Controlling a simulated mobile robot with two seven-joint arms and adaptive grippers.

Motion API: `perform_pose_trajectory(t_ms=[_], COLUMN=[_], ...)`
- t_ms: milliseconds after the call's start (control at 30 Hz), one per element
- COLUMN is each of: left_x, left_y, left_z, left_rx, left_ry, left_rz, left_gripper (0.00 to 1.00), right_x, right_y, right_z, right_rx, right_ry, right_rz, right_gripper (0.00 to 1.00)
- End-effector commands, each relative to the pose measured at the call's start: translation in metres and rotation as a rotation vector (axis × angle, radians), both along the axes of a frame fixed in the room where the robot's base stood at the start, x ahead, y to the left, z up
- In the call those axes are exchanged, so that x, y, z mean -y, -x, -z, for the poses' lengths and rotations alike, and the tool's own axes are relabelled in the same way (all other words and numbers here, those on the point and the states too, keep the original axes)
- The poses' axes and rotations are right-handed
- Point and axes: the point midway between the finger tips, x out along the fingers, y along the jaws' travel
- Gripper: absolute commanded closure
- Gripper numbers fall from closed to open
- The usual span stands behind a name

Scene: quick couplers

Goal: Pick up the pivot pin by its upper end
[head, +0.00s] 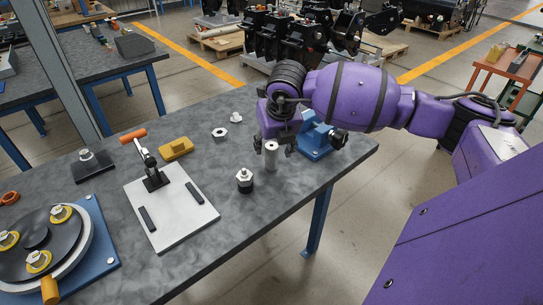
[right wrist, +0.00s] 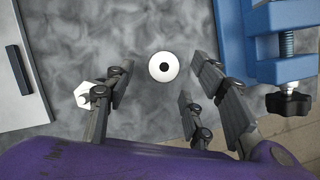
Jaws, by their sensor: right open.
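The pivot pin (head: 271,157) is a silver-grey cylinder standing upright on the dark grey table, near its right end. In the right wrist view I look down on its round pale top (right wrist: 163,66) with a dark centre. My right gripper (head: 275,146) is open and points down over the pin's upper end. In the right wrist view its fingers (right wrist: 157,88) are spread to the left and right, with the pin's top in the gap toward their tips. The pin looks clear of the fingers; exact height is hard to tell. My left gripper is not in view.
A blue vise (head: 314,138) stands close behind the gripper and right of the pin in the right wrist view (right wrist: 286,70). A black fitting with a pale top (head: 245,180) stands left of the pin. A white plate with a toggle clamp (head: 171,222) lies farther left.

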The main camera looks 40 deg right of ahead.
Motion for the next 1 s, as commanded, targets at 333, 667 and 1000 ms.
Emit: perform_pose_trajectory(t_ms=[333,667,1000], left_x=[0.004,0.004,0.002], left_y=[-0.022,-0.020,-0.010], left_z=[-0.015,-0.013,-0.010], left_rx=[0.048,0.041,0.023], left_ry=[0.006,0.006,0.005], left_rz=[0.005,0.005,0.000], left_gripper=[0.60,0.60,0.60], right_x=[0.007,0.007,0.007], right_y=[-0.016,-0.016,-0.016], right_z=[0.040,0.042,0.041], right_rx=[0.001,0.000,0.001], right_ry=[-0.002,-0.001,-0.002], right_rz=[-0.001,-0.002,-0.002], right_gripper=[0.50,0.62,1.00])
